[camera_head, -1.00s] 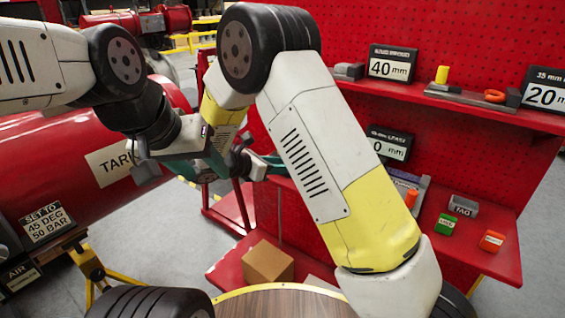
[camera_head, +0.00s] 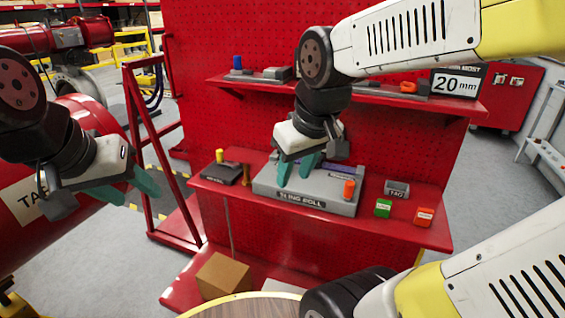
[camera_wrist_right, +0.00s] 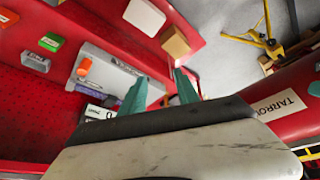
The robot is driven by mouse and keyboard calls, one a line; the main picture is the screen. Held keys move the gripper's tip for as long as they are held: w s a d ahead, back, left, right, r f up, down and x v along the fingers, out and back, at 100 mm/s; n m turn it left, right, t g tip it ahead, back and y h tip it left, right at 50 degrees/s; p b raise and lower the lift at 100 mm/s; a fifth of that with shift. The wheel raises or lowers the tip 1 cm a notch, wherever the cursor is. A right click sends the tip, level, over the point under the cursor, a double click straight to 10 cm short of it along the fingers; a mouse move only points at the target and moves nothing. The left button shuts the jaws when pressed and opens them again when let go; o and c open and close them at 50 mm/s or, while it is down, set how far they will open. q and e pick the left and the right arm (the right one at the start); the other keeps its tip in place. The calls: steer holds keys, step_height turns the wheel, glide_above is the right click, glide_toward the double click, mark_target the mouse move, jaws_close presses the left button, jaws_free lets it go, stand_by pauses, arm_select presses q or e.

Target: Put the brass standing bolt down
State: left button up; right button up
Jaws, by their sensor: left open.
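A thin brass bolt (camera_head: 246,174) stands upright on the lower red shelf in the head view, just right of a dark block with a yellow peg. My right gripper (camera_head: 296,171) is over the grey SLING ROLL tray, to the right of the bolt. Its teal fingers point down and are apart, with nothing seen held between them. They also show apart in the right wrist view (camera_wrist_right: 160,92); I cannot make out the bolt clearly there. My left gripper (camera_head: 128,188) is open and empty at the left, in front of the red tank.
The SLING ROLL tray (camera_head: 345,208) holds an orange peg. A tag block (camera_head: 397,189), a green block (camera_head: 383,208) and an orange block (camera_head: 424,217) sit to its right. The upper shelf (camera_head: 390,97) runs above. A cardboard box (camera_head: 223,275) lies below.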

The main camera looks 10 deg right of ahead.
steer(key=s+r+m+t, duration=0.1)
steer(key=s+r+m+t+y, duration=0.1)
steer(key=m, duration=0.1)
steer(key=shift+s+a, duration=0.15)
steer(key=shift+a, duration=0.15)
stand_by(1.0)
